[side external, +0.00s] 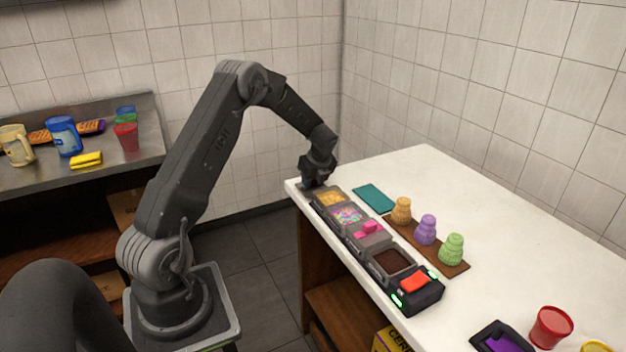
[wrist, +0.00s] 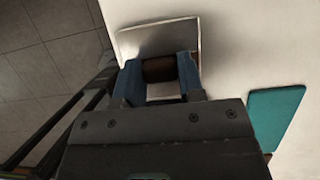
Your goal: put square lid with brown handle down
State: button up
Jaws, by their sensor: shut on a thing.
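My gripper (wrist: 160,68) is shut on the brown handle (wrist: 159,70) of a square lid (wrist: 130,42). In the wrist view the lid is pale grey with a raised rim, and its left side lies across the line of the counter's edge. In the side view my gripper (side external: 315,182) is low at the far left corner of the white counter, just beyond the row of topping containers. The lid is mostly hidden there by my gripper. I cannot tell whether it touches the counter.
Containers with yellow topping (side external: 330,198), sprinkles (side external: 348,215) and dark brown topping (side external: 391,261) stand in a row, with a pink-handled lid (side external: 369,230) among them. A teal mat (side external: 373,199) and a brown board (side external: 458,268) with ice-cream-shaped items lie to the right. Counter beyond is clear.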

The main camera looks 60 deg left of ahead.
jog(key=shift+f, duration=0.15)
jog(key=o, duration=0.9)
